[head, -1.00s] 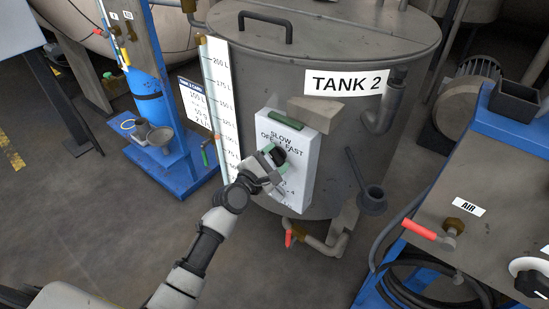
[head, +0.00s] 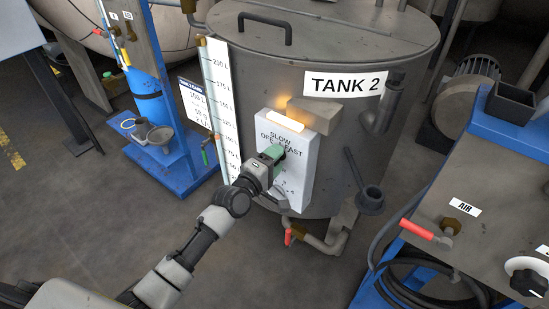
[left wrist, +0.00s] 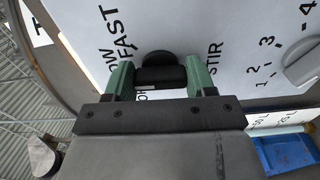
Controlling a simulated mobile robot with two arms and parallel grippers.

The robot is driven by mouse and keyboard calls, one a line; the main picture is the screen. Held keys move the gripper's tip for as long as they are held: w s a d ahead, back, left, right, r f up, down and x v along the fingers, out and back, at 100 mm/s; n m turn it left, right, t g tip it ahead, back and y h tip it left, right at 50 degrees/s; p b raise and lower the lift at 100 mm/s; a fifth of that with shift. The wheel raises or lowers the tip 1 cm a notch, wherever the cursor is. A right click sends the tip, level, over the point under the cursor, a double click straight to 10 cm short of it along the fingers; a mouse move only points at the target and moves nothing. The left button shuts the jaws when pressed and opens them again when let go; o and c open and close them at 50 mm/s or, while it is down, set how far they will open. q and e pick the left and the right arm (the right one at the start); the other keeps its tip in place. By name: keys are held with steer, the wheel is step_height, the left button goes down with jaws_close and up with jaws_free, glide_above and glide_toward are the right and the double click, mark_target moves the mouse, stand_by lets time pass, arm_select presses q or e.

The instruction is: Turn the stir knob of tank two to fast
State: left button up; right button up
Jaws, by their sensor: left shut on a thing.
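The steel tank (head: 262,75) labelled TANK 2 (head: 343,84) carries a white control box (head: 303,160) on its front. The box is printed SLOW, OFF and FAST, with STIR readable in the left wrist view. My left gripper (head: 274,153) is at the box, its green fingers shut on the black stir knob (left wrist: 160,74), one finger on each side. The knob's exact pointing is hard to read because my gripper covers part of the print. A lamp (head: 285,121) on top of the box glows warm white. My right gripper is out of view.
A second, grey knob (left wrist: 303,66) with a numbered scale sits beside the stir knob on the box. A level gauge (head: 222,100) stands left of the box. A bench with a red-handled AIR valve (head: 420,229) stands further right.

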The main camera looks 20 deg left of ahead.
arm_select(q)
steer(key=shift+m, duration=1)
steer(key=m+p, duration=0.2)
steer(key=m, duration=0.3)
steer(key=shift+f+m, duration=0.15)
steer(key=shift+m, duration=0.25)
steer(key=shift+f+m+p, duration=0.1)
steer(key=shift+m+p, duration=0.35)
steer(key=shift+m, duration=0.55)
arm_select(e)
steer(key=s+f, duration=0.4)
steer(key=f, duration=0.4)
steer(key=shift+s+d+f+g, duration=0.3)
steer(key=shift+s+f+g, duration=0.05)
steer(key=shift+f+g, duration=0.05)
arm_select(q)
steer(key=o, duration=0.9)
steer(key=p+v, duration=0.1)
steer(key=v, duration=1)
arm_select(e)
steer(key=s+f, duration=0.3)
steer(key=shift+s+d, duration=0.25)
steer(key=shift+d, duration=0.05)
